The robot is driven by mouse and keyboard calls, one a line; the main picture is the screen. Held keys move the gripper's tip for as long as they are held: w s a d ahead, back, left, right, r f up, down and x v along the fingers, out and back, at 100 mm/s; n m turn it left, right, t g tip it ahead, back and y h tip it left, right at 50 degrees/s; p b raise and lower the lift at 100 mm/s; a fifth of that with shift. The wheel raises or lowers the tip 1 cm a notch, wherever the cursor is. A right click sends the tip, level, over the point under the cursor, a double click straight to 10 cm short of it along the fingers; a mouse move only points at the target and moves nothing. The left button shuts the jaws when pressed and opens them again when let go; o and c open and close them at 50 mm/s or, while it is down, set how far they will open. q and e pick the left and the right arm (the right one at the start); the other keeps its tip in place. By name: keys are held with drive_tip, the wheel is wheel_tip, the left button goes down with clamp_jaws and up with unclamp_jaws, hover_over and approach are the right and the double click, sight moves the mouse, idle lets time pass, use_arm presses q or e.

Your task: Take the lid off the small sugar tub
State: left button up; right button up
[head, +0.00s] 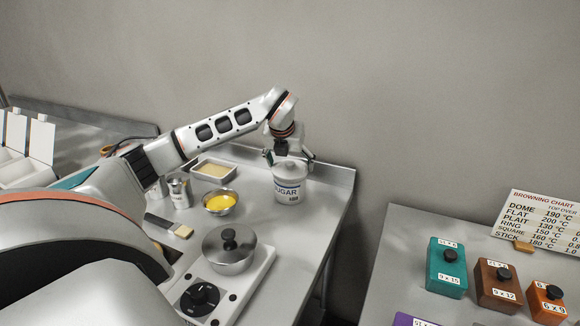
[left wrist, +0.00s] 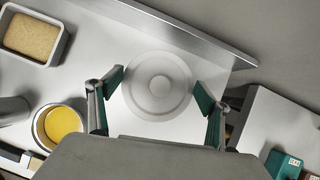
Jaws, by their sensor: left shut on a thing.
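The small sugar tub (head: 289,191) is white with a "SUGAR" label and stands upright near the back right corner of the steel counter. Its round pale lid (head: 291,168) is on top, and I see no clear gap between the two. My right gripper is not in view.
Left of the tub are a bowl of yellow filling (head: 219,203), a tin (head: 213,170) and a steel canister (head: 180,191). A wall rises behind. A gap separates the right table (head: 405,240).

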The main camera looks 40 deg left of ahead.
sight(290, 162)
use_arm(q)
wheel_tip(290, 162, up, 23)
drive_tip(key=p, duration=0.4)
idle(0.8)
drive_tip(key=shift+f, duration=0.1)
idle(0.3)
